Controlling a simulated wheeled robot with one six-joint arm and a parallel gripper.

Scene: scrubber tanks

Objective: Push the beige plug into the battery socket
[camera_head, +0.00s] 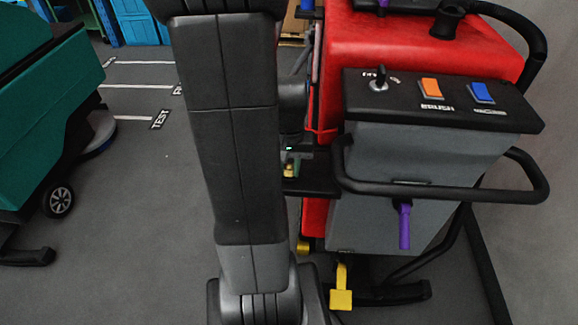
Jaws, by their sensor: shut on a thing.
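A red and grey scrubber machine (420,60) stands right of centre. My arm crosses the picture from top to bottom in front of its left side. A small pale and yellow piece (289,171) shows just right of the arm, by a black ledge (318,186) on the machine's left side. I cannot tell what it is.
The control panel (440,100) has a key switch, an orange switch and a blue switch. A black handle bar (450,193) and a purple lever (404,226) stick out below it. A yellow pedal (341,298) is low down. A teal machine (45,110) stands left, with clear floor between.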

